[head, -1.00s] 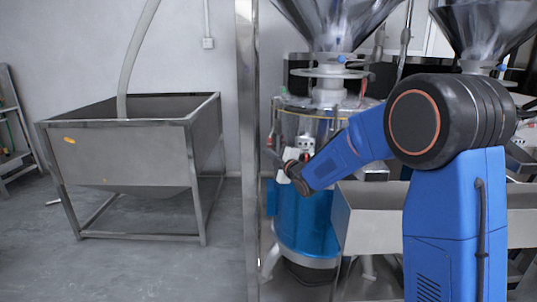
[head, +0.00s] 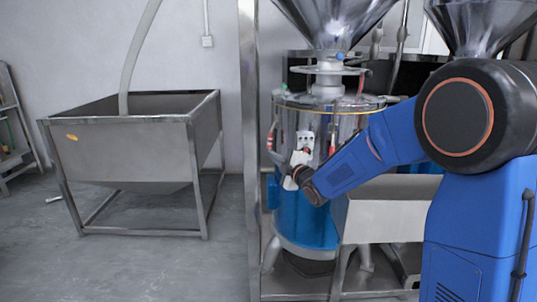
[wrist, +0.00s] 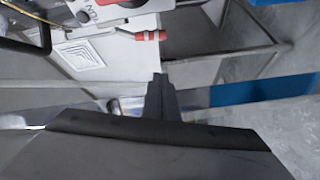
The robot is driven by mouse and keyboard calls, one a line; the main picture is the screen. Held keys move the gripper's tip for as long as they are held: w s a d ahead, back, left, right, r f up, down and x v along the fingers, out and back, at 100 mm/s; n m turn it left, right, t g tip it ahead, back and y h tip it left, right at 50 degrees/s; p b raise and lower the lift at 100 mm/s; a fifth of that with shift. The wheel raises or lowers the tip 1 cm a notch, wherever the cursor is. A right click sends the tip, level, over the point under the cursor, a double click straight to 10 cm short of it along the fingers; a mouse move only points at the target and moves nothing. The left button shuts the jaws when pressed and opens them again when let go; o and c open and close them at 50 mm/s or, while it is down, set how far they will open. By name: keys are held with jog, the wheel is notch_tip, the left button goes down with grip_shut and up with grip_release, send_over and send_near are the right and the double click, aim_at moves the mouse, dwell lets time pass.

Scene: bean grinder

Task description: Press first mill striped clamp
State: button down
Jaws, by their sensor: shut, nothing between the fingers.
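The first mill has a blue lower drum (head: 305,225) and a clear upper band under a steel hopper (head: 335,20). Red clamps show on its left side (head: 270,137) and right of its white box (head: 332,142); their stripes are too small to make out there. In the wrist view a red-and-pale striped clamp (wrist: 145,36) lies just above my fingertips, with a gap visible in the picture. My gripper (wrist: 160,78) is shut and empty. In the head view its end is in front of the mill, and its fingertips are hard to make out.
A steel trough (head: 390,215) stands right of the mill, close under my arm. A steel post (head: 249,150) rises left of the mill. A large steel bin (head: 125,150) stands farther left, with free floor before it. A second hopper (head: 480,20) is at the right.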

jog(key=shift+v, duration=0.9)
jog(key=s+d+m+g+h, duration=0.4)
jog(key=s+d+m+h, duration=0.55)
jog(key=s+d, duration=0.7)
jog(key=s+d+f+m+g, duration=0.1)
jog(key=s+f+m+g, duration=0.1)
jog(key=s, duration=0.8)
jog(key=s+d+f+m+g, duration=0.2)
jog(key=s+m, duration=0.3)
jog(key=s, duration=0.6)
jog(key=s+d+f+m+g, duration=0.1)
jog(key=s+f+m+g, duration=0.2)
jog(key=s, duration=0.8)
jog(key=shift+s+d+f+m+y, duration=0.25)
jog(key=shift+f+m+y, duration=0.1)
jog(key=shift+f, duration=0.45)
